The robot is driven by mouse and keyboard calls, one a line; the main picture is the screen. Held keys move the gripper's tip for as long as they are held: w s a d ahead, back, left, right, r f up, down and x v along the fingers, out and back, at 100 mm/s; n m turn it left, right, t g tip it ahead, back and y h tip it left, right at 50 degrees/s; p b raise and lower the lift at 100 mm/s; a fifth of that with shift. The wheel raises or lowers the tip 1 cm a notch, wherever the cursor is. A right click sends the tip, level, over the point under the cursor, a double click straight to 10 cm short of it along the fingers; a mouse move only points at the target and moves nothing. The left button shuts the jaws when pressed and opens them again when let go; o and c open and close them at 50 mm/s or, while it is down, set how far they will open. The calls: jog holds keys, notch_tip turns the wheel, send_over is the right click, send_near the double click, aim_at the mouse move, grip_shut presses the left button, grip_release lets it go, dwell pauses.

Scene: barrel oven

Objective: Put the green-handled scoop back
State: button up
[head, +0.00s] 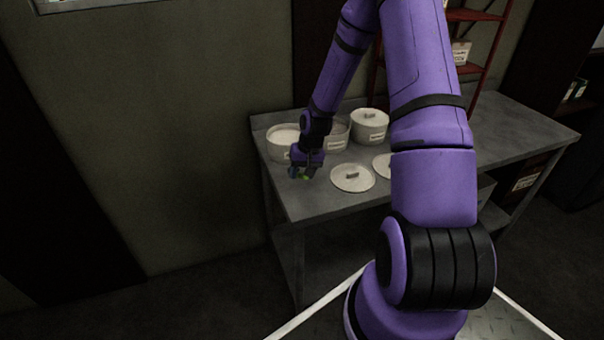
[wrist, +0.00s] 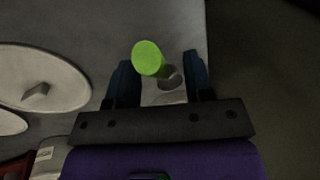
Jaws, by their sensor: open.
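The scoop's green handle (wrist: 148,58) stands up between the fingers of my gripper (wrist: 157,80) in the wrist view. My gripper is open, with a finger on each side of the scoop and gaps visible beside the handle. A grey part of the scoop shows just behind the handle; the rest is hidden by my gripper. In the head view my gripper (head: 302,173) is low over the left end of the metal table (head: 310,205), and a bit of green handle (head: 305,177) shows at it.
Flat lids (head: 352,178) lie in front. A red shelf rack (head: 470,15) stands behind. The table's left edge is close to my gripper.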

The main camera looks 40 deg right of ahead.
jog(key=s+a+r+n+h, duration=0.1)
jog(key=s+a+r, duration=0.1)
jog(key=r, duration=0.9)
jog(key=s+a+r+n+h, duration=0.1)
jog(key=s+r, duration=0.2)
jog(key=r, duration=0.8)
jog(key=s+a+r+n+t, duration=0.1)
jog(key=s+a+r+t, duration=0.1)
jog(key=s+a+r, duration=0.3)
jog(key=s+a+r+n+t, duration=0.1)
jog(key=s+a+r, duration=0.5)
jog(key=s+r, duration=0.7)
jog(key=s+n, duration=0.1)
jog(key=s, duration=0.3)
jog(key=shift+s+t, duration=0.2)
jog(key=shift+t, duration=0.2)
